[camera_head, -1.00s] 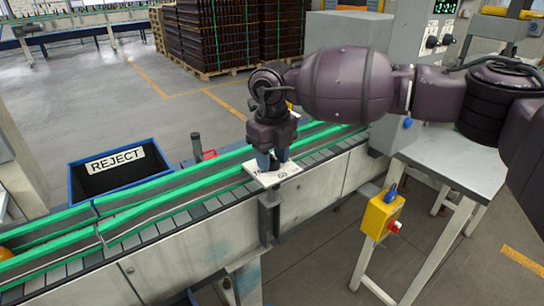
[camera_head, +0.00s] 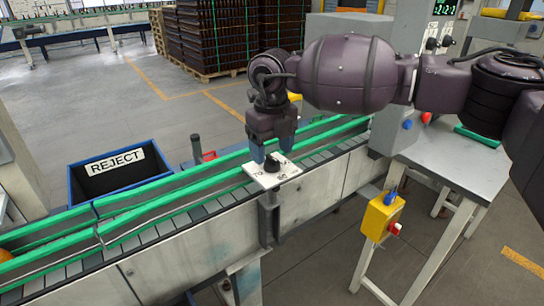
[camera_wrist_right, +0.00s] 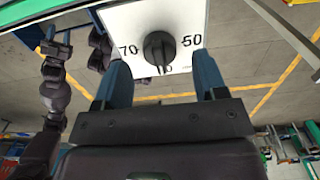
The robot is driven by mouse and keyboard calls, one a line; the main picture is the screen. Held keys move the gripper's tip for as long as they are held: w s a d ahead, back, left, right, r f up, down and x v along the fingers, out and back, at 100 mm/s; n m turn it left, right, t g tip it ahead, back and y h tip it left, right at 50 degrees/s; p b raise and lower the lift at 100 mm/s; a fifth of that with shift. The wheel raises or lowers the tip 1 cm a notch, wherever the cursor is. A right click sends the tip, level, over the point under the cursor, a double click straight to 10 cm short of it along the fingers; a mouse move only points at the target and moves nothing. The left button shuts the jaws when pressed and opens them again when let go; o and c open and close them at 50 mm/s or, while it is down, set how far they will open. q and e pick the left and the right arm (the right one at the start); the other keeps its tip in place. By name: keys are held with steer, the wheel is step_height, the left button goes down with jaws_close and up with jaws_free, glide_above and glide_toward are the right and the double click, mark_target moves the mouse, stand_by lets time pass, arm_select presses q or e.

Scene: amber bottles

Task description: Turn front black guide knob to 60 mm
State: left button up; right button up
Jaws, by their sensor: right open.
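The black guide knob (camera_head: 272,164) sits on a white dial plate (camera_head: 291,172) on top of a post at the conveyor's near side. In the right wrist view the knob (camera_wrist_right: 159,48) has 70 printed to its left and 50 to its right. Its ridge points down the picture toward a partly hidden number ending in 0. My right gripper (camera_head: 273,150) is open just above the knob, its blue fingertips apart from it. In the wrist view its fingers (camera_wrist_right: 160,80) stand either side, below the knob. A dark arm shows at the wrist view's left; its gripper is unclear.
The conveyor with green guide rails (camera_head: 160,186) runs behind the plate. A blue REJECT bin (camera_head: 118,185) stands beyond it at left. A yellow box (camera_head: 380,217) with a red button and a grey table (camera_head: 455,170) are at right.

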mark_target(272, 157)
step_height(272, 157, up, 7)
steer(key=shift+r, duration=0.65)
